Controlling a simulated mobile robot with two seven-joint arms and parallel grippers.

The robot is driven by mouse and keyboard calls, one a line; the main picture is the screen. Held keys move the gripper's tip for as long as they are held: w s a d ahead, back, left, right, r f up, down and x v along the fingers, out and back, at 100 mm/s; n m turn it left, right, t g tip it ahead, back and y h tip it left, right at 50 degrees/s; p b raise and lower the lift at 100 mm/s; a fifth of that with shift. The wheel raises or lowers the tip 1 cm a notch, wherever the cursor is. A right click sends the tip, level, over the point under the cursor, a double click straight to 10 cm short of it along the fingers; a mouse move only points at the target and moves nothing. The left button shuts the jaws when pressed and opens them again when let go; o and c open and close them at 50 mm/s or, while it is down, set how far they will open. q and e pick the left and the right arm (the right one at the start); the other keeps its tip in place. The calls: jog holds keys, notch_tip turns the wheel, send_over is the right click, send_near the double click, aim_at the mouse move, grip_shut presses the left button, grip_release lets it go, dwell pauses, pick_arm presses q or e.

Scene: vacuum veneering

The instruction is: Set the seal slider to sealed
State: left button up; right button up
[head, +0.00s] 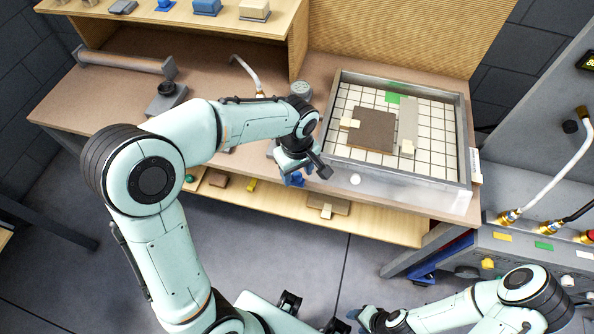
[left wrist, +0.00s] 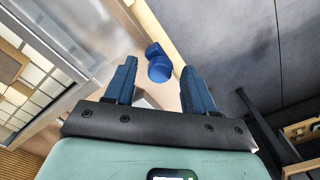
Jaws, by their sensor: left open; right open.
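My left gripper (head: 308,176) hangs at the front edge of the workbench, just left of the framed vacuum bed (head: 337,100). In the left wrist view the left gripper (left wrist: 158,66) is open and empty. A round blue knob (left wrist: 159,69) shows beyond and between its fingertips, apart from both fingers. I cannot tell whether this knob is the seal slider. A small white knob (head: 355,180) sits on the bed's clear front strip. My right gripper (head: 357,317) is open at the bottom of the head view, away from the bench.
A brown panel (head: 372,131), a grey strip (head: 408,122) and a green piece (head: 393,98) lie on the bed's grid. A lower shelf (head: 390,228) runs under the bench. A grey cabinet with hoses (head: 576,160) stands at right. The floor in front is clear.

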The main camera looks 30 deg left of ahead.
pick_arm(q)
jog(key=shift+f, duration=0.1)
grip_shut()
jog(key=d, duration=0.3)
jog(key=w+d, duration=0.1)
jog(key=d, duration=0.2)
jog(key=w+d, duration=0.1)
jog(key=d, duration=0.2)
jog(key=shift+w+d, duration=0.2)
jog(key=shift+d, duration=0.15)
grip_release()
jog(key=shift+a, duration=0.1)
